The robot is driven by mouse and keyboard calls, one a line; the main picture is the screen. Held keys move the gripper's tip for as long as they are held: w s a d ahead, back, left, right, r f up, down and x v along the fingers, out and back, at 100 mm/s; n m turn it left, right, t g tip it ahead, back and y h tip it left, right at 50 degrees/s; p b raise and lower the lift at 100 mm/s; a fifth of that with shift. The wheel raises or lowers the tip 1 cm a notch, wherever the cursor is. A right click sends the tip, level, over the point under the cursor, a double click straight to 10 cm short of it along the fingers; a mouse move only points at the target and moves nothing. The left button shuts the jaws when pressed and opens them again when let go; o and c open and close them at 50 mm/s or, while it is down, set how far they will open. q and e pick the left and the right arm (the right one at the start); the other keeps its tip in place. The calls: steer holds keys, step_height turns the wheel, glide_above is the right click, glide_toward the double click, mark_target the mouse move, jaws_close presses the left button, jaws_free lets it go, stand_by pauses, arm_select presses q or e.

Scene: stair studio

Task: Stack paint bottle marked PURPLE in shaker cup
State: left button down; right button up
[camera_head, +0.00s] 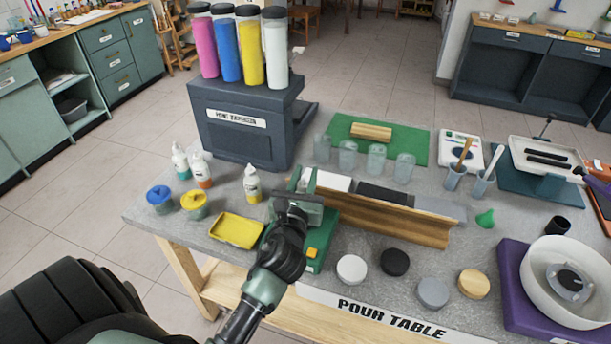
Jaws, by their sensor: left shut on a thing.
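My left gripper (293,208) is low over the front left of the pour table, beside a green box. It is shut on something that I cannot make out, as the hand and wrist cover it. Small white-topped paint bottles with teal (181,163), orange (202,171) and yellow (252,185) contents stand at the table's left. I cannot read a PURPLE label on any of them. Several clear cups stand in a row behind the wooden rail, one of them at its right end (404,169); I cannot tell which is the shaker cup.
A dark dispenser (238,125) carries tall paint bottles at the back left. A wooden rail (385,214) crosses the middle. A yellow tray (237,230) lies left of my gripper, near lidded jars (160,205). Round discs (432,293) lie in front; a white bowl (540,305) stands right.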

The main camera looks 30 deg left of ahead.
arm_select(q)
steer(key=shift+f, duration=0.3)
steer(key=c, duration=1.2)
jaws_free()
steer(key=shift+r, duration=0.2)
steer(key=shift+s+d+r, duration=0.1)
steer(key=shift+s+d, duration=0.05)
steer(key=shift+s, duration=0.05)
steer(key=b+v, duration=0.2)
steer(key=v, duration=0.9)
steer(key=shift+s+d+b, duration=0.1)
steer(key=shift+s+b, duration=0.15)
steer(key=shift+b, duration=0.1)
